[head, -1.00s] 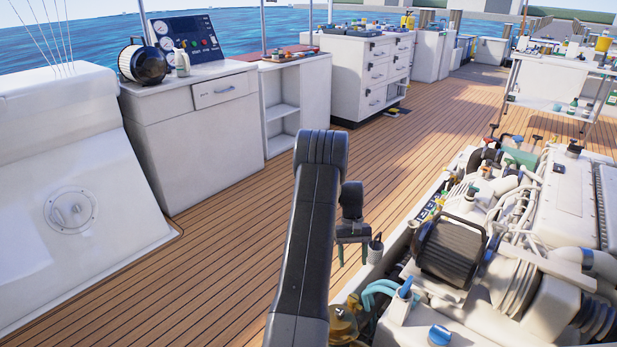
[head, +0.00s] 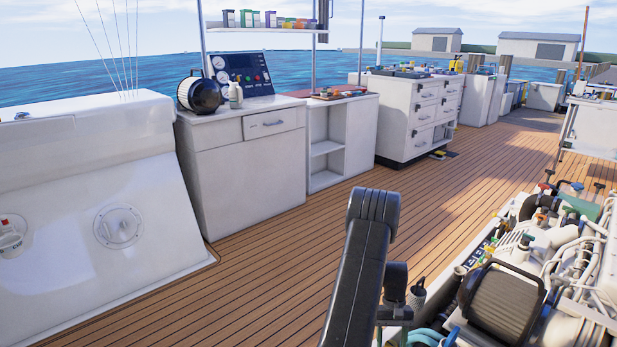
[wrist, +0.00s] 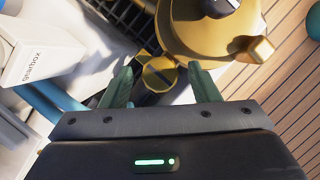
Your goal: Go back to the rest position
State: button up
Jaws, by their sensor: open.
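My gripper shows in the wrist view (wrist: 162,85) with its two green fingers spread apart. A brass fitting with a hexagonal head (wrist: 160,74) shows beyond and between the fingertips; I cannot tell its distance from them. A larger rounded brass housing (wrist: 210,30) is just past the right finger. In the head view my arm rises at the bottom centre, beside the engine, and the fingers are hidden or too small to make out. No object is seen held.
The engine (head: 505,295) fills the lower right, close to my arm. A white box labelled "gearbox" (wrist: 35,55) is at the left in the wrist view. The teak deck (head: 270,270) is open to the left. White cabinets (head: 240,170) stand behind.

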jog(key=p+v, duration=0.4)
jog(key=v, duration=1)
jog(key=b+x, duration=0.4)
jog(key=x, duration=1)
jog(key=shift+f, duration=0.15)
jog(key=m, duration=0.2)
jog(key=m+y, duration=0.1)
jog(key=m, duration=0.1)
jog(key=shift+d+t+y+b, duration=0.15)
jog(key=shift+t+y+b, duration=0.15)
jog(key=shift+b, duration=0.05)
jog(key=m, duration=0.2)
jog(key=m+t+y, duration=0.1)
jog(key=m, duration=0.2)
jog(key=shift+s+d+y+b, duration=0.1)
jog(key=shift+s+y+b, duration=0.05)
jog(key=shift+y+b, duration=0.2)
jog(key=m+t+b, duration=0.1)
jog(key=m, duration=0.2)
jog(key=m+t+y, duration=0.1)
jog(key=m, duration=0.2)
jog(key=shift+s+b, duration=0.15)
jog(key=shift+b, duration=0.2)
jog(key=m+t+b, duration=0.1)
jog(key=m, duration=0.2)
jog(key=shift+r, duration=0.25)
